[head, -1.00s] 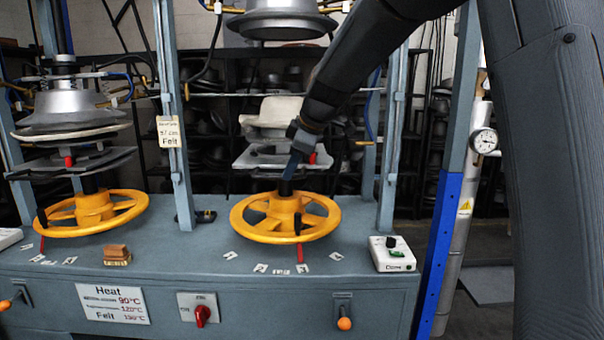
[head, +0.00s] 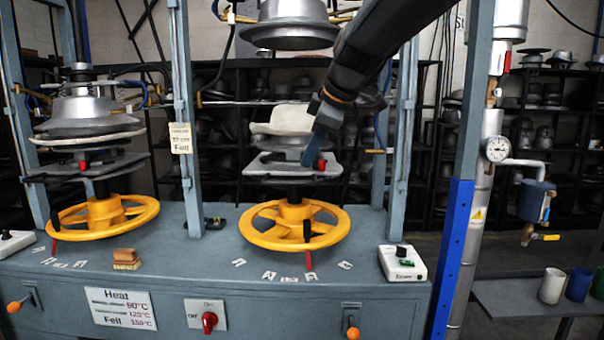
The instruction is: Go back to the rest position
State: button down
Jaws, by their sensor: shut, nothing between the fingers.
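My arm comes in from the upper right, and my gripper (head: 311,160) hangs at its end in front of the right-hand press. The gripper is shut and empty, its tip pointing down and slightly left. It overlaps the grey press plate (head: 262,165) with the red knob (head: 322,165) in the picture; I cannot tell whether it touches. The yellow handwheel (head: 262,233) is below the gripper, apart from it. The cream hat form (head: 284,121) sits just behind and above the plate.
A blue-grey post (head: 454,205) stands right of the press, beside a pipe with a gauge (head: 496,149). A control box (head: 403,262) is on the bench. Several cups (head: 578,283) stand on a shelf at the right. A second handwheel (head: 103,222) is at the left.

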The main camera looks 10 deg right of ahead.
jog(key=s+d+f+m+g+h, duration=0.1)
jog(key=s+d+f+m+g, duration=0.1)
jog(key=s+f+m, duration=0.3)
jog(key=s+d+f+m+g+h, duration=0.1)
jog(key=s+d+f+m, duration=0.3)
jog(key=s+f, duration=0.9)
jog(key=s+d+f+m+g+h, duration=0.1)
jog(key=s+d+f+m+g, duration=0.1)
jog(key=s+f+m, duration=0.4)
jog(key=s+d+f, duration=0.1)
jog(key=s+f, duration=0.3)
jog(key=f, duration=0.4)
jog(key=shift+d+f+g, duration=0.2)
jog(key=shift+f+g, duration=0.1)
